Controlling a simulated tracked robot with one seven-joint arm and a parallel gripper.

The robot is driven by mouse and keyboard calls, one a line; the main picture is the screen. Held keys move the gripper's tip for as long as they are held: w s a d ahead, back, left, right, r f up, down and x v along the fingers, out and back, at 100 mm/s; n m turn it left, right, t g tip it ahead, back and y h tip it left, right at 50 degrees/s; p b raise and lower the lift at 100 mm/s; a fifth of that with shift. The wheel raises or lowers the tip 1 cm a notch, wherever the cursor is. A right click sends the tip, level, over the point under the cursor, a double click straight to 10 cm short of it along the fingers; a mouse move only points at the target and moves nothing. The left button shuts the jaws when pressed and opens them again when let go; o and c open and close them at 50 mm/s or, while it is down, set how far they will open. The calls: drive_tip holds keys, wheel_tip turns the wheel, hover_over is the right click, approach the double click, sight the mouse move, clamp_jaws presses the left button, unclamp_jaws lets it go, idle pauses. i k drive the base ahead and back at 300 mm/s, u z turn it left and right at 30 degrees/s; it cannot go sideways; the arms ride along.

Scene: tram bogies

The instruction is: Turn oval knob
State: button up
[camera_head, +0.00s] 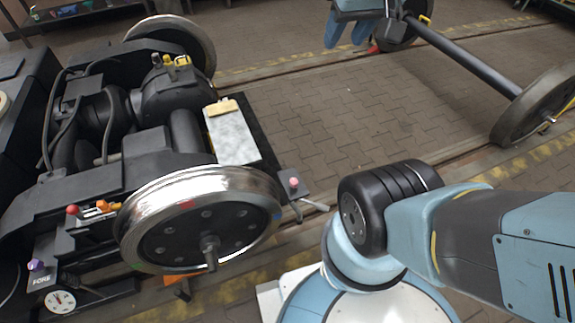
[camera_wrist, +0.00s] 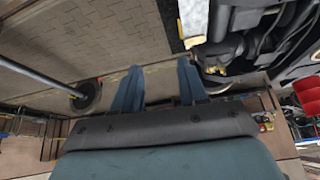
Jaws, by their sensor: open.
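Several small knobs show on the dark bogie in the head view: a purple knob (camera_head: 36,265) on a block marked FORE, a red knob (camera_head: 72,210) beside an orange handle (camera_head: 104,206), and a pinkish knob (camera_head: 293,182) on a bracket right of the front wheel. They are too small to tell which is oval. My gripper (camera_wrist: 160,85) is open and empty in the wrist view, its two blue fingers apart over the paving. It also shows at the top of the head view (camera_head: 346,38), up and to the right of the bogie, well apart from these knobs.
The bogie's shiny front wheel (camera_head: 200,220) stands near a white dial (camera_head: 60,301). A loose wheelset with a long axle (camera_head: 465,58) lies at the right; a wheel (camera_wrist: 87,96) shows in the wrist view. Brick paving (camera_head: 370,105) between bogie and wheelset is clear.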

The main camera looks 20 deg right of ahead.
sight(293, 182)
drive_tip(key=z, duration=1.25)
drive_tip(key=k, duration=1.1)
drive_tip(key=u, duration=0.9)
drive_tip(key=i, duration=1)
drive_tip(key=z, duration=0.05)
